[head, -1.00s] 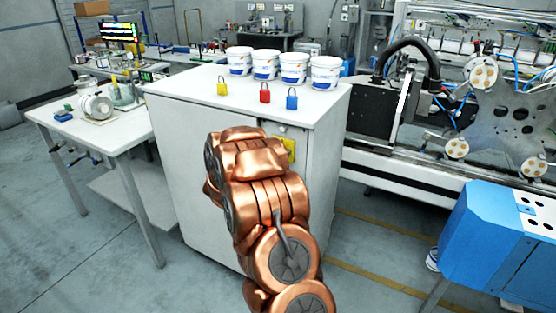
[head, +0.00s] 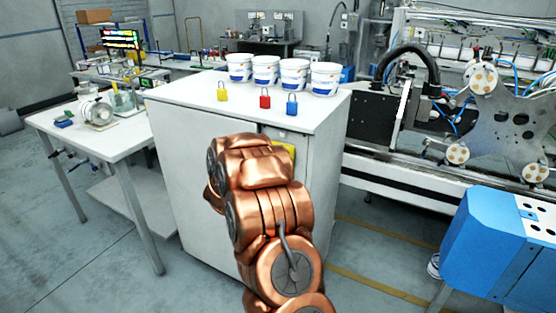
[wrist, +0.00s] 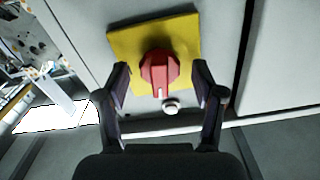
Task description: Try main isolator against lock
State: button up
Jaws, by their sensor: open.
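The main isolator is a red rotary handle (wrist: 160,70) with a pale mark at its lower end, on a yellow plate (wrist: 188,35) on the cabinet front. In the head view, only part of the yellow plate (head: 289,149) shows behind my arm; the handle is hidden there. My gripper (wrist: 161,78) is open in the wrist view, one finger on each side of the handle, with visible gaps; how deep they reach, I cannot tell. A small round silver piece (wrist: 171,106) sits just below the handle. Its nature is unclear.
Yellow (head: 222,93), red (head: 265,101) and blue (head: 291,107) padlocks stand on the cabinet top (head: 185,93), before several white tubs (head: 294,76). A white table (head: 125,143) is at left, a blue machine (head: 490,240) at right.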

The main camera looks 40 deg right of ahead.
jog(key=v, duration=1.2)
jog(key=shift+w, duration=0.1)
